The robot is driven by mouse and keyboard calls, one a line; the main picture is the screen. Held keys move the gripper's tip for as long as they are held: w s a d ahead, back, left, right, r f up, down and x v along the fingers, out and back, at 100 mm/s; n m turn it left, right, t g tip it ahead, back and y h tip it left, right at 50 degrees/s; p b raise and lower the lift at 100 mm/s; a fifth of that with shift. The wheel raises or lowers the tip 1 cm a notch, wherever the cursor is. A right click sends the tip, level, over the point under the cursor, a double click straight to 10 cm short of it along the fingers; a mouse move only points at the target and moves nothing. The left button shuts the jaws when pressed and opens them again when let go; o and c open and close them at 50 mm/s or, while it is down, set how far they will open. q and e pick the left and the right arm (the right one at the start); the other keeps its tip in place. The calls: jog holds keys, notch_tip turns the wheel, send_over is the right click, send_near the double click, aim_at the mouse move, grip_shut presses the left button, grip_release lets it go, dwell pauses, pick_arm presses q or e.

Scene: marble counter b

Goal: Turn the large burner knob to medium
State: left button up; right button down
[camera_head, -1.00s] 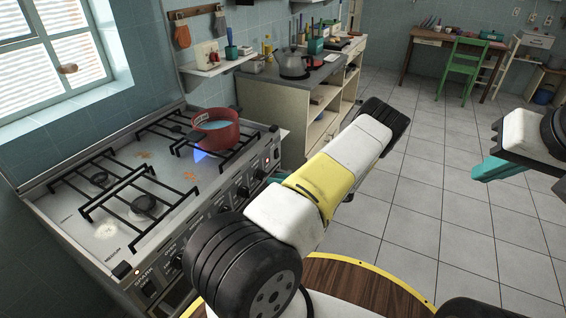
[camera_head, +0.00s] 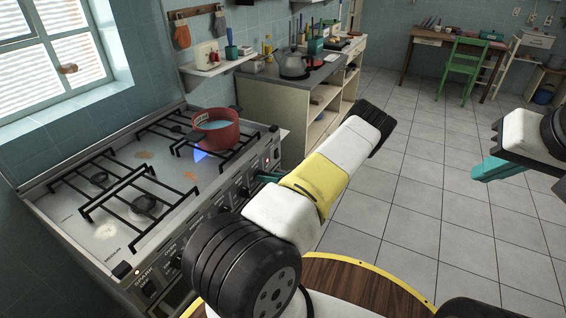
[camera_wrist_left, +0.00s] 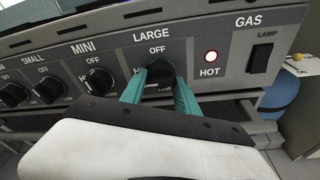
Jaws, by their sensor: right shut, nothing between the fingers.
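The large burner knob (camera_wrist_left: 160,76) is black and sits under the words LARGE and OFF on the stove's front panel, in the left wrist view. My left gripper (camera_wrist_left: 160,88) has its teal fingers on either side of this knob. The knob fills most of the gap, but I cannot tell whether the fingers press on it. The knob's pointer is not clear. In the head view the left gripper (camera_head: 268,178) is at the panel, largely hidden by my arm. My right gripper (camera_head: 497,169) is shut and empty, over the floor at the right.
A red pot (camera_head: 216,133) stands on the stove (camera_head: 115,247) at the back right burner, with a blue flame under it. The mini knob (camera_wrist_left: 99,81) is left of the large knob, the lamp switch (camera_wrist_left: 262,58) right.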

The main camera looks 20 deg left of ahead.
pick_arm(q)
jog(key=n+t, duration=0.1)
jog(key=n, duration=0.2)
jog(key=shift+n+t, duration=0.3)
jog(key=shift+n, duration=0.5)
jog(key=n, duration=0.2)
jog(key=shift+n+t, duration=0.4)
jog(key=o, duration=1)
jog(key=shift+c, duration=0.2)
jog(key=m+g, duration=0.1)
jog(key=m, duration=0.2)
jog(key=shift+m, duration=0.4)
jog(key=shift+d, duration=0.1)
